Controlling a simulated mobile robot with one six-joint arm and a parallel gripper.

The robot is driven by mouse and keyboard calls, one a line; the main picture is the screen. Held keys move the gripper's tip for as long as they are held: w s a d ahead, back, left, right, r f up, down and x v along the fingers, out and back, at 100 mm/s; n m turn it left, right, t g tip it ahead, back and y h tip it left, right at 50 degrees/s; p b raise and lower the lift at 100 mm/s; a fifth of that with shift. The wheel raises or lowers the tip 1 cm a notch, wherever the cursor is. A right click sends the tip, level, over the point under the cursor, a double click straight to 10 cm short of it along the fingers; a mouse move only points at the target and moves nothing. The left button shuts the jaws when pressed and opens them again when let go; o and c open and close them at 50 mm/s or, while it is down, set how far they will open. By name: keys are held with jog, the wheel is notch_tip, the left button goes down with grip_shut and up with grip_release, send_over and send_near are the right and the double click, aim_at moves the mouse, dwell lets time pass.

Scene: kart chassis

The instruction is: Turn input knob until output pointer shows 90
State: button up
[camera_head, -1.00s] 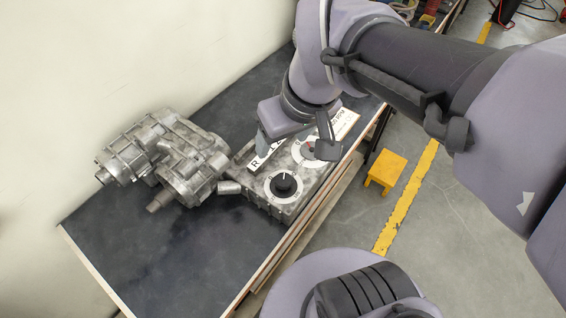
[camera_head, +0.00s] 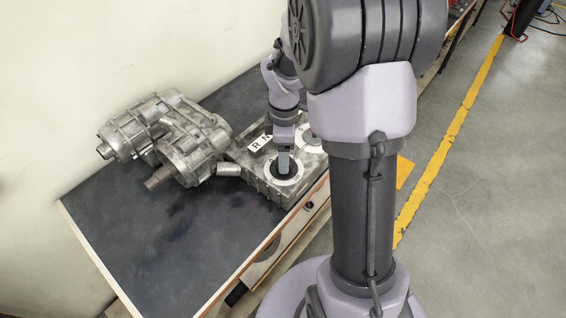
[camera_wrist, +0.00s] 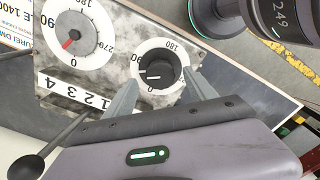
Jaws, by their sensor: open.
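The black input knob (camera_head: 283,172) sits on a white ring dial on a grey metal gearbox (camera_head: 251,177). In the wrist view, the white mark on the knob (camera_wrist: 162,68) points left, between 0 and 90. The output dial (camera_wrist: 88,22) has a red pointer (camera_wrist: 68,43) pointing down and slightly left, close to 0. My gripper (camera_wrist: 160,92) is open, with one finger to each side of the knob in the wrist view. In the head view it reaches down over the knob and hides part of it. I cannot tell if the fingers touch it.
A larger cast metal housing (camera_head: 165,135) stands left of the gearbox on the dark bench (camera_head: 130,235). A short metal cylinder (camera_head: 229,169) lies between them. My arm hides the bench's right part. The bench's front left is clear.

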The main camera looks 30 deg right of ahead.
notch_tip(320, 180, down, 2)
jog(key=c, duration=1.4)
jog(key=shift+r+m, duration=0.1)
jog(key=shift+m, duration=0.3)
